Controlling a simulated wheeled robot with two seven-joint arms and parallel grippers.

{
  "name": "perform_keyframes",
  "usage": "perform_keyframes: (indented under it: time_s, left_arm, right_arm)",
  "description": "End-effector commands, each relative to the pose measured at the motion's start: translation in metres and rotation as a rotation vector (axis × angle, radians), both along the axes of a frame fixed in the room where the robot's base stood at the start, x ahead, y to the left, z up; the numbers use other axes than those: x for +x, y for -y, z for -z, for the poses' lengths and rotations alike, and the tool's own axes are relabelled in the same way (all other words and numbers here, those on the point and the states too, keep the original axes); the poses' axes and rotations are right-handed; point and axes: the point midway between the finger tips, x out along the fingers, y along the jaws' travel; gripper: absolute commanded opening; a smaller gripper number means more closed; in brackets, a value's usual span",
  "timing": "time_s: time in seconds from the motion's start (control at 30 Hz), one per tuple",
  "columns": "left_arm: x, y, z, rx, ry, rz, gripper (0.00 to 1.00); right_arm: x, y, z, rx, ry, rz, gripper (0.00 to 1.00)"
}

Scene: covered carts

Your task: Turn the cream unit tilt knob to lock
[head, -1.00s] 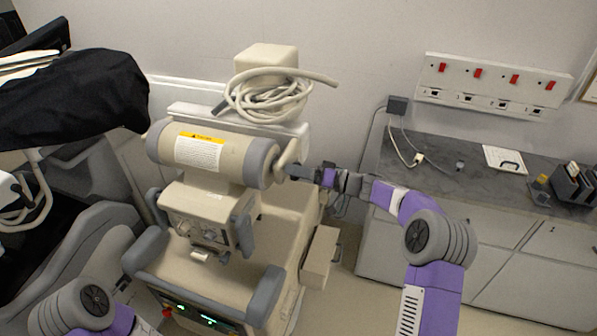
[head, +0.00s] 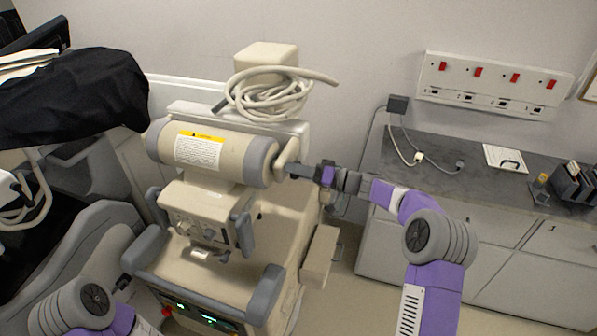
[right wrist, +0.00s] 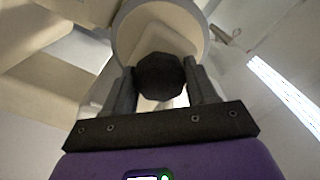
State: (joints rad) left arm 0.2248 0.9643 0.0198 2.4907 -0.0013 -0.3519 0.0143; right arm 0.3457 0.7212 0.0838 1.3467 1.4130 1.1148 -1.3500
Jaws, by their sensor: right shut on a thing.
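The cream unit (head: 222,155) is a horizontal cylinder with grey end bands and a yellow-topped label, mounted on a cream wheeled machine. A dark faceted knob (right wrist: 160,76) sits at its round end in the right wrist view. My right gripper (head: 291,171) reaches the cylinder's right end from the right. In the right wrist view its two fingers (right wrist: 162,88) stand on either side of the knob, shut on it. In the head view the knob is hidden by the fingers. My left arm shows at the bottom left, but its gripper is out of view.
A coiled cream cable (head: 268,95) lies on top of the machine behind the cylinder. A grey counter (head: 440,170) with drawers stands at right, below a wall panel with red switches (head: 478,72). A black-draped cart (head: 75,100) stands at left. A cream side box (head: 320,256) juts out below my right arm.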

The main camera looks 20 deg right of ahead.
Motion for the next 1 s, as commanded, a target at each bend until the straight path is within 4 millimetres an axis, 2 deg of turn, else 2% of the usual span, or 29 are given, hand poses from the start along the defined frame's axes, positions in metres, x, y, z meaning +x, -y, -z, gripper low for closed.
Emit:
perform_keyframes:
  time_s: [0.47,1.0]
  left_arm:
    - [0.0,0.0,0.012,0.0,0.0,0.0,0.43]
    - [0.0,0.0,-0.003,0.0,0.0,0.0,0.43]
  right_arm:
    - [0.0,0.001,0.001,0.21,-0.311,0.001,0.27]
    - [0.0,0.001,-0.002,0.498,-0.739,0.001,0.26]
